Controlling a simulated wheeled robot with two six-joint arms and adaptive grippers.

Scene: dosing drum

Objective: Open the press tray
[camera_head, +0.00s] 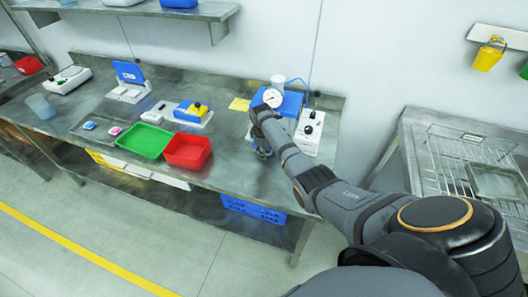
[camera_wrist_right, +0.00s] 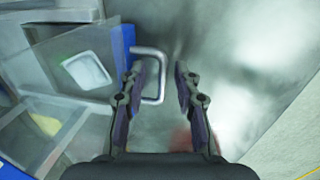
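The press (camera_head: 291,104) is a blue unit with a round gauge at the back right of the bench; my right arm partly covers it. In the right wrist view its blue edge (camera_wrist_right: 129,45) stands beside clear panels and a white-rimmed piece (camera_wrist_right: 87,70). A pale U-shaped handle (camera_wrist_right: 151,53) sticks out from there. My right gripper (camera_wrist_right: 158,72) is open, its left finger overlapping the handle's loop and the handle's outer bar between the fingers. I cannot tell whether they touch. In the head view the right gripper (camera_head: 262,148) is low in front of the press. My left gripper is not in view.
A white control box (camera_head: 309,131) stands right of the press. Green (camera_head: 146,140) and red (camera_head: 187,151) bins sit at the bench's front, left of my right arm. A wire rack (camera_head: 465,155) is on the table at right. Bare bench lies between the red bin and my gripper.

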